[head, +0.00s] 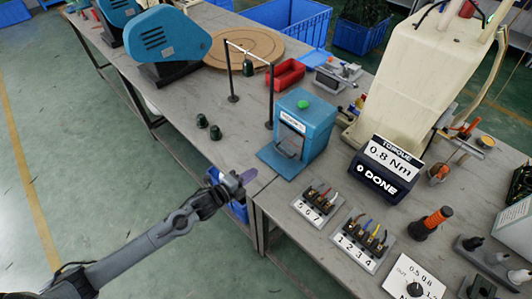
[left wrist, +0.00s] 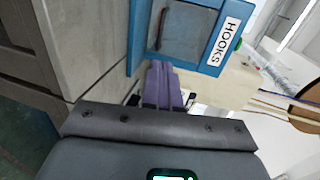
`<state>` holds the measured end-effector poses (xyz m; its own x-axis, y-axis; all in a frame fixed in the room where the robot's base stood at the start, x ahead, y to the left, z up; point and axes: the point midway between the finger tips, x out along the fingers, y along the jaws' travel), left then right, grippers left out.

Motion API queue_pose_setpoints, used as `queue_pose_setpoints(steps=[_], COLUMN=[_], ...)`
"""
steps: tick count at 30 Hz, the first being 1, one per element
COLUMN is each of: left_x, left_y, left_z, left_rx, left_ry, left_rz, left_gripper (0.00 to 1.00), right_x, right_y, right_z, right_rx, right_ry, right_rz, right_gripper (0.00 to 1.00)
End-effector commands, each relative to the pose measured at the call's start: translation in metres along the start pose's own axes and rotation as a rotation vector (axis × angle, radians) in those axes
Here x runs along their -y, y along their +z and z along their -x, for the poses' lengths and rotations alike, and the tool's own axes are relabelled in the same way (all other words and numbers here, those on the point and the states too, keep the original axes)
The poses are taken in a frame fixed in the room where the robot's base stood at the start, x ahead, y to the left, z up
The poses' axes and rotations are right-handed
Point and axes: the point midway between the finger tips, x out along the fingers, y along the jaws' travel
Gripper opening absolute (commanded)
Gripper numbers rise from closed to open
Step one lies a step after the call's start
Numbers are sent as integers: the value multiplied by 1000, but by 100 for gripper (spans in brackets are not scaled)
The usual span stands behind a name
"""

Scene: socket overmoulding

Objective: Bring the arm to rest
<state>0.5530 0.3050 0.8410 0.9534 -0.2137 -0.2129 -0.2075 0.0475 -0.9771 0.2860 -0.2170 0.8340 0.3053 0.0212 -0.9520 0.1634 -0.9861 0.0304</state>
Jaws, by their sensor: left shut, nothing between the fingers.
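My left gripper (head: 243,179) is shut and empty. In the head view it hangs just off the front edge of the bench, left of and below the blue box. In the left wrist view its closed purple fingers (left wrist: 166,86) point at the blue box labelled HOOKS (left wrist: 188,35). The same blue box (head: 312,128) stands on the bench in the head view, with a green button on top. My left arm reaches in from the lower left. My right gripper does not show.
The grey bench (head: 200,160) carries dark green sockets (head: 202,121), a wire stand with a hanging part (head: 248,68), a red bin (head: 286,74), a torque display reading 0.8 Nm (head: 388,168) and numbered terminal blocks (head: 363,238). The floor (head: 60,130) at left is open.

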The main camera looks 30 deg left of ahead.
Motion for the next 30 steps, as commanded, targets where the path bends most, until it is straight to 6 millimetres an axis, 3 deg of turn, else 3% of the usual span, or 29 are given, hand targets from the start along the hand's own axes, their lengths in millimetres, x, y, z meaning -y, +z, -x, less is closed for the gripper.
queue_pose_setpoints(steps=[4,7,11,15,18,24,30], left_x=[-6,-23,-47,-52,-53,-50,-42], left_y=[-2,-10,-41,-93,-115,-137,-142], left_z=[8,14,32,62,86,142,192], left_rx=[-1,-3,-13,16,90,308,559], left_ry=[10,33,57,120,230,468,640], left_rz=[4,28,113,305,501,914,1210], left_gripper=[0,0,0,0,0,0,0], right_x=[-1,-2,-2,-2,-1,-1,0], right_y=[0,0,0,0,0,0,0], right_z=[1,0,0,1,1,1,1], right_rx=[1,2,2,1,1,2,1], right_ry=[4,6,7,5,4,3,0], right_rz=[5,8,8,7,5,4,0], right_gripper=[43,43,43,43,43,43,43])
